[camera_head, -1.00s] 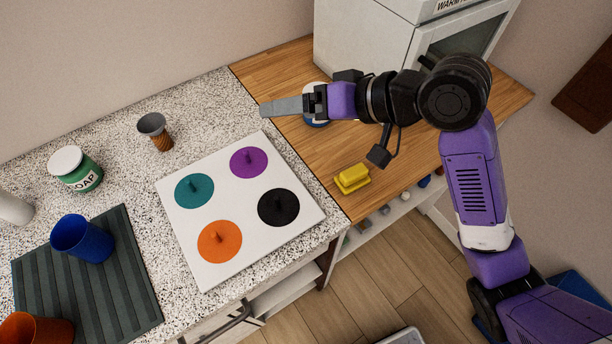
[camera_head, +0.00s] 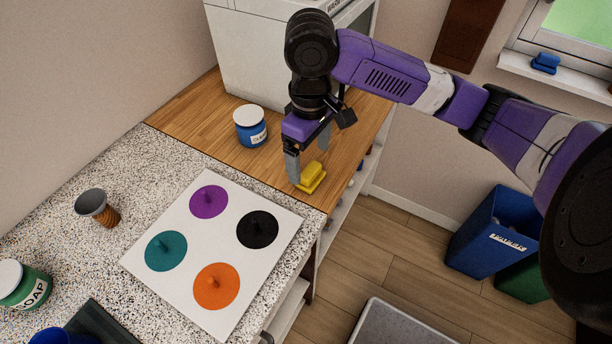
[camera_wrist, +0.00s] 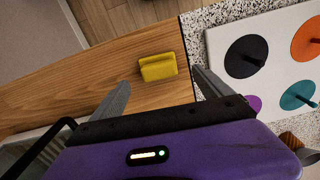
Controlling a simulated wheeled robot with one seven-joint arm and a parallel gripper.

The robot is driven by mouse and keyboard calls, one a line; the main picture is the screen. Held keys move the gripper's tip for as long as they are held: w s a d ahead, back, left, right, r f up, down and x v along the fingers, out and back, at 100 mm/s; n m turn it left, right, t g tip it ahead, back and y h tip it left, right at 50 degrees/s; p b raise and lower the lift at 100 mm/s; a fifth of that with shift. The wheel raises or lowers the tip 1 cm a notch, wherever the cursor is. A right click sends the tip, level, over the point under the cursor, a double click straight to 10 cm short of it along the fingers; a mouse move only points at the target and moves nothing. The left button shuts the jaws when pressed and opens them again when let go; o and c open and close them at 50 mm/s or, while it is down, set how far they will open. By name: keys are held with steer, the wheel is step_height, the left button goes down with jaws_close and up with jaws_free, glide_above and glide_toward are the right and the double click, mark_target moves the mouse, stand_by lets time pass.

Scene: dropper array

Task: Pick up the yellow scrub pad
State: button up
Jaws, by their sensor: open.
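The yellow scrub pad (camera_head: 313,175) lies on the wooden counter near its front edge, beside the speckled counter. My gripper (camera_head: 308,165) points down just left of and above the pad in the head view, and its near finger hides part of the space beside it. In the wrist view the pad (camera_wrist: 157,67) lies ahead of the two spread fingers, roughly between their lines. The gripper (camera_wrist: 160,88) is open with nothing between its fingers. I cannot tell the exact height of the fingertips above the wood.
A white board (camera_head: 205,262) with purple, black, teal and orange knobbed discs lies on the speckled counter to the left. A blue jar with a white lid (camera_head: 250,127) stands behind the gripper. A white appliance (camera_head: 247,55) stands at the back. Bare wood surrounds the pad.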

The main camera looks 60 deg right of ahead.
mark_target(310, 170)
steer(key=shift+s+d+f, duration=0.1)
steer(key=shift+f, duration=2.55)
steer(key=c, duration=1.4)
steer(key=shift+c, duration=0.2)
steer(key=shift+r, duration=0.15)
step_height(310, 170, up, 20)
steer(key=p, duration=0.1)
